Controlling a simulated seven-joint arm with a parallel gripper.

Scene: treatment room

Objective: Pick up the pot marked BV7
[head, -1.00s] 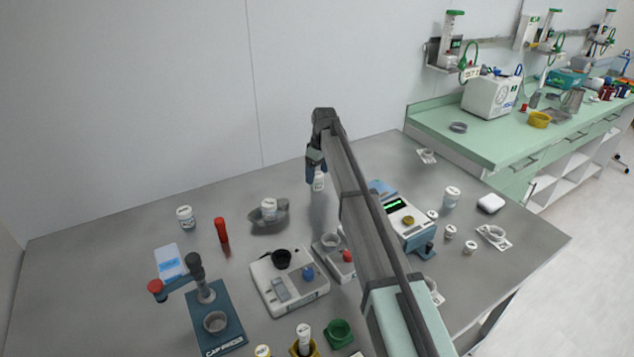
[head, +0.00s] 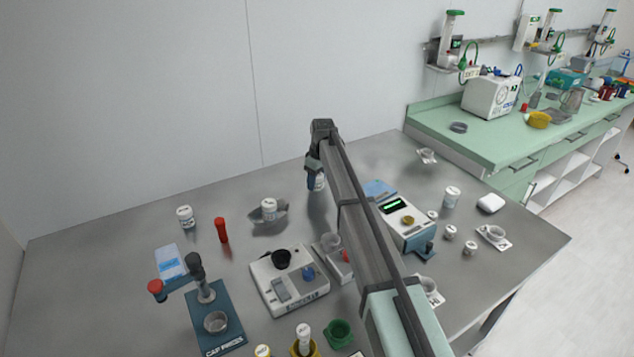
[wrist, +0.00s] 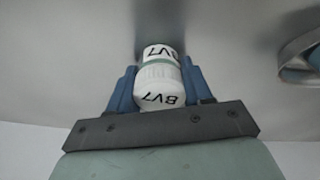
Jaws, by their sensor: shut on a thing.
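The pot marked BV7 (wrist: 158,84) is a small white pot with a white lid and a green band. BV7 shows on both its lid and its side in the wrist view. My gripper (wrist: 155,86) is shut on it, with one blue finger against each side. In the head view the pot (head: 319,184) shows only partly, beside and behind the blue fingers of my gripper (head: 315,180). It is near the back of the grey table (head: 110,250). I cannot tell whether its base touches the table.
A metal dish (head: 284,212) with a white pot (head: 268,209) is to the left of my gripper. A blue scale (head: 413,232) stands to the right, under the arm's side. The table's back left is mostly clear.

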